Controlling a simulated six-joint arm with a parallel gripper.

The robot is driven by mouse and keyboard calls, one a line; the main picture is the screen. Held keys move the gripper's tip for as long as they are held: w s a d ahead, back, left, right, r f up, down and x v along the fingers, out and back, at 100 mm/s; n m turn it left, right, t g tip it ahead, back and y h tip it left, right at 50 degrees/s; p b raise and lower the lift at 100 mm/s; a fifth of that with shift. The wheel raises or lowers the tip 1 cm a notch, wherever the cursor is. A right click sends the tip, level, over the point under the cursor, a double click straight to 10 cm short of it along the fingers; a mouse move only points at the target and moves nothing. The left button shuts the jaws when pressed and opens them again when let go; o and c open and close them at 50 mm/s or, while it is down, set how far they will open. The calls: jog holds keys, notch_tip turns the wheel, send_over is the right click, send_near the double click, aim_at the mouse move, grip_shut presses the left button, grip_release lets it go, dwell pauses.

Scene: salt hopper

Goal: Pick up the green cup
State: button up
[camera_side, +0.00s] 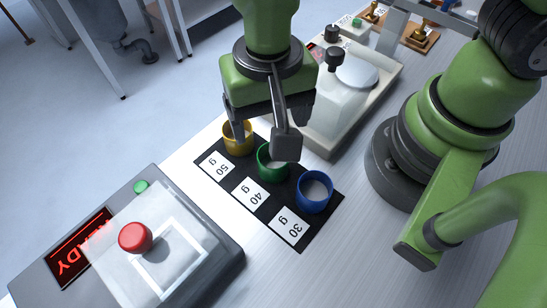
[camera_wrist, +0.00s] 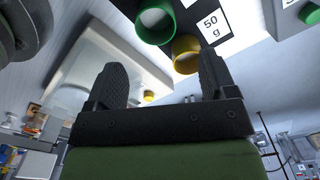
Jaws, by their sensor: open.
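The green cup (camera_side: 267,174) stands upright on a black mat (camera_side: 328,212), in the middle of a row, by the "40 g" label. It holds something pale. My gripper (camera_side: 262,140) is open above the row, and one finger hides part of the green cup's top. The other finger is by the yellow cup (camera_side: 239,146). In the wrist view the green cup (camera_wrist: 152,38) is beyond the two spread fingers of my gripper (camera_wrist: 160,78), with nothing between them. I cannot tell whether a finger touches a cup.
The blue cup (camera_side: 314,199) stands by the "30 g" label, close to the green one. A clear hopper box (camera_side: 335,105) on a pale base is behind. Bare table lies right of the mat.

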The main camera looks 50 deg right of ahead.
jog(key=f, duration=1)
jog(key=shift+s+d+f, duration=0.1)
jog(key=shift+s, duration=0.15)
jog(key=shift+c, duration=0.3)
jog(key=c, duration=0.9)
